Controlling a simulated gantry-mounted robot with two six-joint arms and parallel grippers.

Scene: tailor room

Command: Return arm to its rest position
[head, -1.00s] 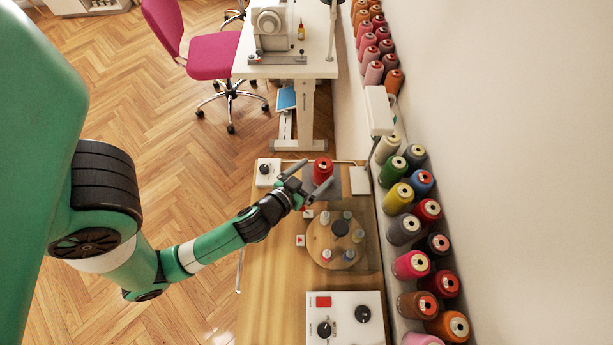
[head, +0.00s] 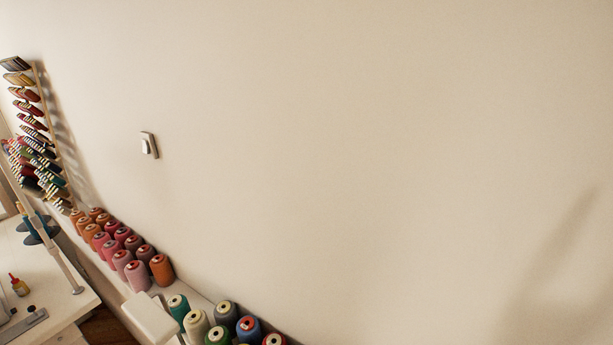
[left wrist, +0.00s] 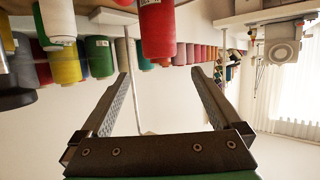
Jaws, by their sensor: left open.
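My left gripper (left wrist: 160,95) shows in the left wrist view, where its two fingers stand wide apart with nothing between them. The view is upside down. A red thread spool (left wrist: 157,30) hangs in the picture above and between the fingers, apart from them. Neither my left arm nor my right arm shows in the head view now, so the arm's overall pose is hidden.
Rows of thread spools (head: 120,250) stand on a ledge along the wall. A white sewing machine (left wrist: 282,50) shows in the wrist view. The wall fills most of the head view.

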